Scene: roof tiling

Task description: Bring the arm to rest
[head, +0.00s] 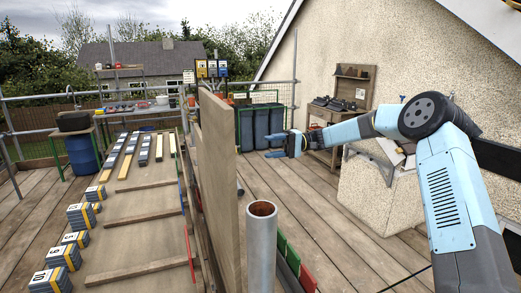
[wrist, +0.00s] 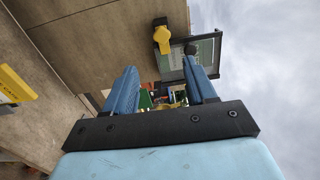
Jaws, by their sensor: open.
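My arm comes in from the right in the head view, bent at a dark elbow joint, with its forearm reaching left. My gripper (head: 277,145) is at its end, in the air to the right of the upright wooden board. In the wrist view my gripper (wrist: 162,92) shows two blue fingers spread apart with nothing between them. The gripper is open and empty, touching nothing that I can see.
A tall plywood board (head: 218,150) and a steel pole (head: 261,245) stand in the middle. Stacks of numbered tiles (head: 62,255) lie at left. A pale bench block (head: 375,195) stands below my arm. Blue bins (head: 262,125) stand behind the gripper.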

